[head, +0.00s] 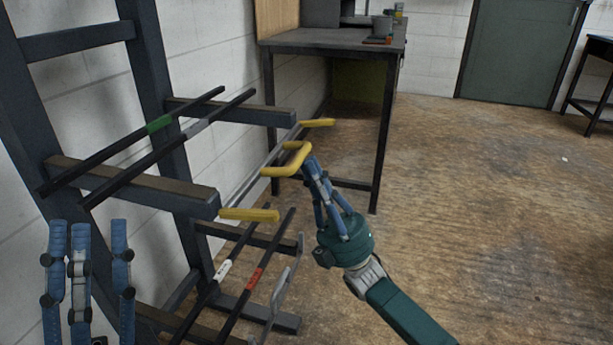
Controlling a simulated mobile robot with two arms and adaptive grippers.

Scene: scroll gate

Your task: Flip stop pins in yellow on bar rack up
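The dark bar rack (140,185) stands at the left, its arms reaching right. A yellow stop pin (250,215) lies roughly level at the tip of the near upper arm. Another yellow stop pin (318,122) lies roughly level by the tip of the far upper arm. Between them, a U-shaped yellow handle (286,170) sits on a grey rail. My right gripper (308,160) has its fingertips at the handle's right end; whether they touch or grip it is unclear. My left gripper (88,226) is at the bottom left, fingers upright, spread and empty.
Dark bars with green and grey bands (158,124) lie across the upper arms. Bars with white and red bands (254,279) lie below, near a grey lower gate (283,287). A workbench (330,40) stands behind.

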